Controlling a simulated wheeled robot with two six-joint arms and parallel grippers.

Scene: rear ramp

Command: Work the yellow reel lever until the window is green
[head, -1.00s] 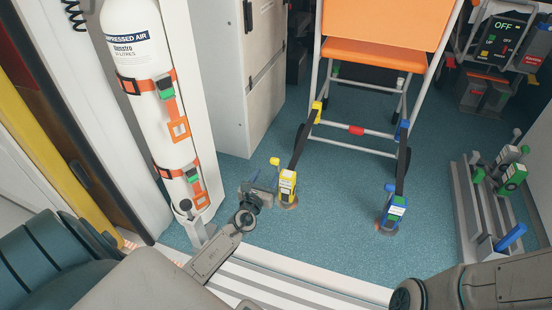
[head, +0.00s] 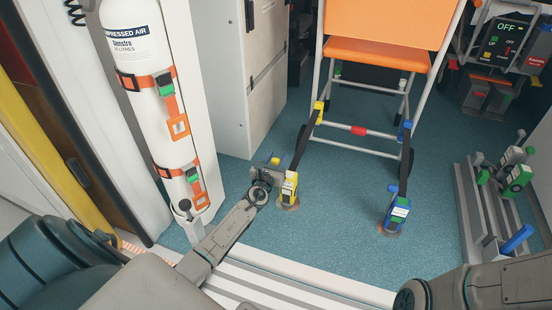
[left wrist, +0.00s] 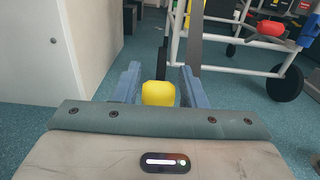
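The yellow reel (head: 289,190) stands on the floor, with a dark strap running up to the chair. The yellow knob of its lever (head: 275,161) sticks up at the reel's upper left. My left gripper (head: 269,172) is at the lever, just left of the reel, and partly hides it. In the left wrist view, the yellow knob (left wrist: 158,93) sits between the two blue-grey fingers, which stand apart with narrow gaps beside it. The reel's window is too small to read its colour. My right gripper is out of view; only part of the right arm shows.
An orange chair (head: 378,55) stands behind, its other strap running to a blue reel (head: 397,208). A strapped air cylinder (head: 136,50) is at left and a white cabinet (head: 240,100) behind. A rail rack (head: 485,215) stands at right. The floor between the reels is clear.

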